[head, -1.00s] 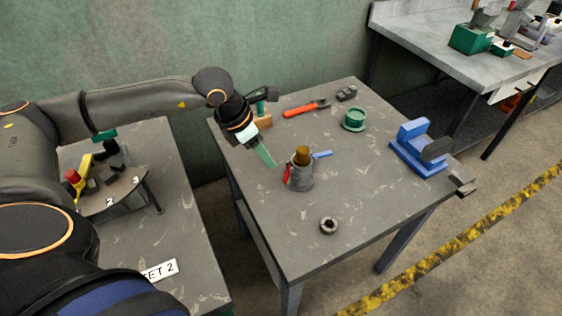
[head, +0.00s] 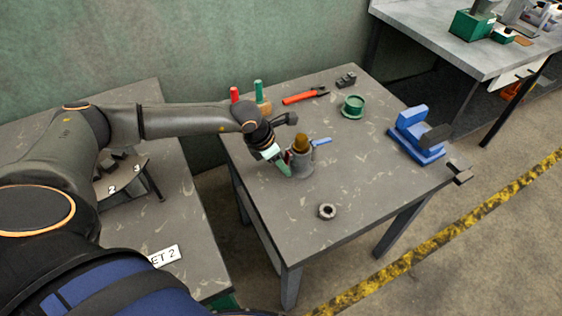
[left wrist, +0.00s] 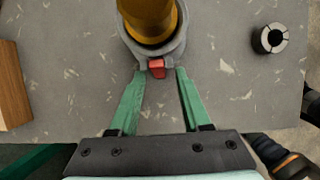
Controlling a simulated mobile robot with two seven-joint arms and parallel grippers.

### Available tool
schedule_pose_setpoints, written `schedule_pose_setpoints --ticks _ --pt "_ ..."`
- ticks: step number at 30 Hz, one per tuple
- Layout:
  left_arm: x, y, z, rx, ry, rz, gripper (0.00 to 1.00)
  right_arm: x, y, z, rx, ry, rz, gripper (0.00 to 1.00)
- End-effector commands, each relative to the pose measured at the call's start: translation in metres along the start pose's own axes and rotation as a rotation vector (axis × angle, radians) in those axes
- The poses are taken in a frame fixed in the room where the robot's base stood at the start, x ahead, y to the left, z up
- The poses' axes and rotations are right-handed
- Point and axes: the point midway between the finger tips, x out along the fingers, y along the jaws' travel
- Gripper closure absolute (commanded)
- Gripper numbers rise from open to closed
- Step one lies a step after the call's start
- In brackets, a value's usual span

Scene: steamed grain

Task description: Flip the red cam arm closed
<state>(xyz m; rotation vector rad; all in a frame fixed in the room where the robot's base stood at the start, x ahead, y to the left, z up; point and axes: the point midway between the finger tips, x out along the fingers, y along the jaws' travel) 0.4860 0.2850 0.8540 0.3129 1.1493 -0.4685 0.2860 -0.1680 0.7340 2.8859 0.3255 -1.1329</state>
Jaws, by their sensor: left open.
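A grey cam coupling (head: 303,163) stands upright on the table with a brass-coloured plug (head: 301,144) in its top. Its blue cam arm (head: 321,141) sticks out to the right. My left gripper (head: 285,170) is at the coupling's left side. In the left wrist view its green fingers (left wrist: 156,88) are open, one on each side of the red arm's end, with gaps visible. My right gripper is not in view.
Behind are a green flanged part (head: 352,106), red-handled pliers (head: 299,98) and a wooden block (head: 265,108). A blue fixture (head: 416,138) stands at right. The table's front is mostly clear.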

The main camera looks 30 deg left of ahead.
Motion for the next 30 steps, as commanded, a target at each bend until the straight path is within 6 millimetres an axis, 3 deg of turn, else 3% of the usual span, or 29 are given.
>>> schedule_pose_setpoints --ticks 8,20,30 --pt "0.0009 0.0002 -0.0002 0.000 0.000 0.000 0.55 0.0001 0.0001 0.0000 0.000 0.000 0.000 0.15" --pt "0.0005 0.0003 -0.0001 -0.001 0.000 0.000 1.00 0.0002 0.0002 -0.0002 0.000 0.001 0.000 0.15" --pt "0.0004 0.0005 0.0000 -0.001 0.000 0.001 1.00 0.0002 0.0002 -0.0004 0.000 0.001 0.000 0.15"
